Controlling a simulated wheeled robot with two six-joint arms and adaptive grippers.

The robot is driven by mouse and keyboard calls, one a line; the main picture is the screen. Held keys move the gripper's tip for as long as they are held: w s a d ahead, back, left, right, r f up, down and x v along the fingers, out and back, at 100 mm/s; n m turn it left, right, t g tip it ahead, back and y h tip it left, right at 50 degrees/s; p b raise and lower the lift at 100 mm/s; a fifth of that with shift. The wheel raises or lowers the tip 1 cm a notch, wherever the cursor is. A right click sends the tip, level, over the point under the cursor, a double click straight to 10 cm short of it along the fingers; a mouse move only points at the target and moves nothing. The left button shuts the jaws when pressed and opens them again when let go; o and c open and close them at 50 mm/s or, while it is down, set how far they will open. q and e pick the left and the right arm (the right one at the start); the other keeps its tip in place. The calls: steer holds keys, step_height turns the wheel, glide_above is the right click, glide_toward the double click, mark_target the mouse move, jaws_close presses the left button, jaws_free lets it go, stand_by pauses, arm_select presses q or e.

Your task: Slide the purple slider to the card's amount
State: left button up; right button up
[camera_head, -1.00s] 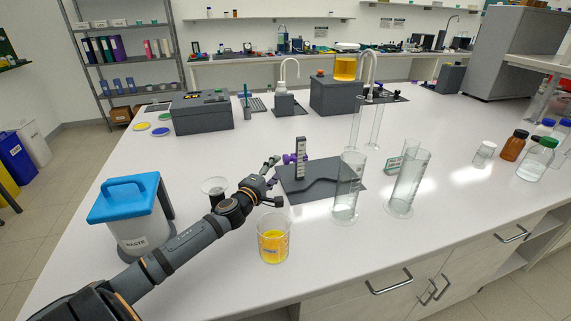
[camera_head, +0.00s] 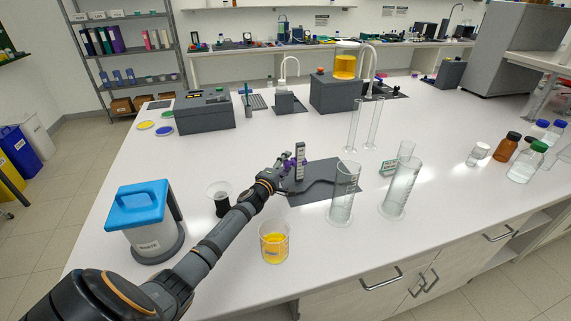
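The purple slider (camera_head: 293,164) sits low on an upright, pale post with dark scale marks (camera_head: 300,153), which stands on a dark grey base plate (camera_head: 335,185). My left gripper (camera_head: 286,168) is right at the slider, at the left side of the post. It partly hides the slider, and whether its fingers touch or grip it is too small to tell. A small green-and-white card (camera_head: 386,168) stands to the right of the plate; its writing is too small to read. My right gripper is not in view.
Tall glass cylinders (camera_head: 344,192) stand at the right of the plate. A beaker of yellow liquid (camera_head: 274,243) stands in front, close to my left arm. A blue-lidded waste bin (camera_head: 144,240) and a funnel (camera_head: 219,192) are at the left.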

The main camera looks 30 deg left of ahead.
arm_select(q)
jaws_close()
step_height(320, 180, down, 4)
steer(key=b, duration=0.3)
steer(key=shift+r, duration=0.3)
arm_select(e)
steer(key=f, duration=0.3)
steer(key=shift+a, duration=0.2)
arm_select(q)
steer(key=shift+o, duration=1.1)
jaws_free()
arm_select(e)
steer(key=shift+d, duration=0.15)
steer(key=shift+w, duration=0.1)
